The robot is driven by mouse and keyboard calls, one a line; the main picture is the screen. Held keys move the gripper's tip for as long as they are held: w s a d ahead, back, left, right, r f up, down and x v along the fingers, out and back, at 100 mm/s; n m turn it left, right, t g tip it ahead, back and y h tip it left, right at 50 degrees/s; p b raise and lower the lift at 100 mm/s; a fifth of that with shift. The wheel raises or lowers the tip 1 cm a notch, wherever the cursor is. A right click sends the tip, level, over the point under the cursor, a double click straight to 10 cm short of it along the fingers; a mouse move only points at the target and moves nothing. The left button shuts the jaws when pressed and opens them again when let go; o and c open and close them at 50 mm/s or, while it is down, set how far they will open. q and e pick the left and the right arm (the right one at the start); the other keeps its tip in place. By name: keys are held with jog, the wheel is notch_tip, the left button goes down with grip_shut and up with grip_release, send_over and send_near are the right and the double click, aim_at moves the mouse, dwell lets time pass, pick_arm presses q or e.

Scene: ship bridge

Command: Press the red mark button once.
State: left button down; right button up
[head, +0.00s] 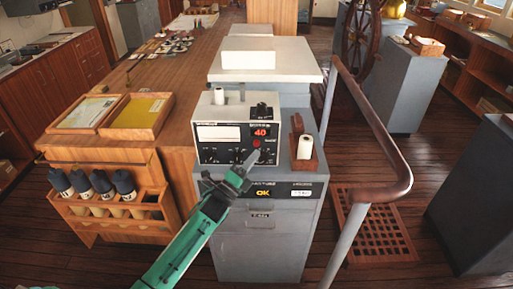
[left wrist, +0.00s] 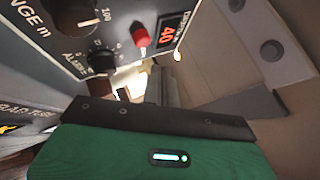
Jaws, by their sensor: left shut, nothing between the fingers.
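The red mark button (head: 256,142) is a small red knob on the front panel of a grey instrument box (head: 222,157), just below a red display (head: 261,132) that reads 40. In the left wrist view the red button (left wrist: 141,37) sticks out beside the display (left wrist: 169,33), near black knobs. My left gripper (head: 255,156) is shut and empty, its tip pointing up just below the button. I cannot tell from the head view whether the tip touches the panel. In the left wrist view my green gripper housing fills the bottom. My right gripper is not in view.
The box stands on a grey cabinet (head: 262,240). A wooden holder with a white roll (head: 305,148) stands to its right. A handrail (head: 372,130) runs further right. Wooden trays (head: 135,112) and a rack of dark-capped bottles (head: 105,205) are on the left.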

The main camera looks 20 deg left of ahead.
pick_arm(q)
jog(key=shift+w+a, duration=0.2)
jog(key=shift+w, duration=0.6)
jog(key=shift+w+b, duration=0.1)
jog(key=shift+b, duration=0.25)
dwell(1.2)
jog(key=shift+w+a, duration=0.15)
jog(key=shift+w, duration=0.2)
jog(key=shift+w+a+b, duration=0.15)
jog(key=shift+w+b, duration=0.3)
jog(key=shift+b, duration=0.15)
dwell(0.5)
jog(key=shift+s, duration=0.2)
jog(key=shift+s+d, duration=0.3)
jog(key=shift+s, duration=0.45)
